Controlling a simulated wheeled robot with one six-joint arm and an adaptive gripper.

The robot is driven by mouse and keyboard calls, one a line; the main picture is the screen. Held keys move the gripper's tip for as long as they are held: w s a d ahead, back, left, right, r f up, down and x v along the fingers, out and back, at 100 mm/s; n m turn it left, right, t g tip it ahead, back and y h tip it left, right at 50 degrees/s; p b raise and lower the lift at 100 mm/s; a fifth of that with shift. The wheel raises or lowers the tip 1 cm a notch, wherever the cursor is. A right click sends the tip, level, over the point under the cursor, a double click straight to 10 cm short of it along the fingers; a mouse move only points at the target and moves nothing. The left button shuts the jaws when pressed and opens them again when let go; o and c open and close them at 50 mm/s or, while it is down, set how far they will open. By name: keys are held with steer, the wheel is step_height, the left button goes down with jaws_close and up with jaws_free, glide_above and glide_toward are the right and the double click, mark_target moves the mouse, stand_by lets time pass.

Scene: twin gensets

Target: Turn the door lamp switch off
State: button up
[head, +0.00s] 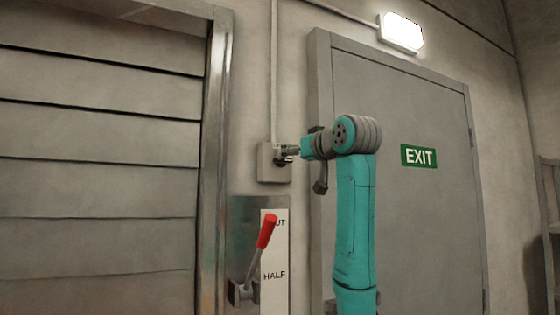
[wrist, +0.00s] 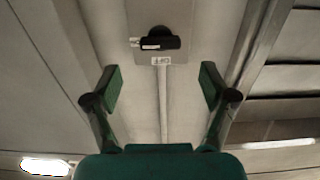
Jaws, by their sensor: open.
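The door lamp switch is a grey box (head: 266,166) on the wall left of the exit door, partly hidden by my gripper (head: 286,153) in the head view. In the wrist view, which looks upside down, the switch plate (wrist: 187,20) is at the top. Its black knob (wrist: 160,41) lies crosswise, with a pale mark at its left end. A small label (wrist: 161,61), apparently OFF, sits beside it. My open, empty gripper (wrist: 161,88) has its fingers spread below the knob in that view. Contact cannot be told. The door lamp (head: 401,32) is lit.
A red-handled lever (head: 267,231) stands below the switch, beside a plate marked HALF. A slatted shutter (head: 100,160) is at left. The grey exit door (head: 420,220) is behind my arm. A conduit (head: 273,75) runs up from the switch box.

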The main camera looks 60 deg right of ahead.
mark_target(285, 159)
steer(key=x, duration=0.8)
steer(key=shift+a, duration=0.1)
steer(key=c, duration=1.2)
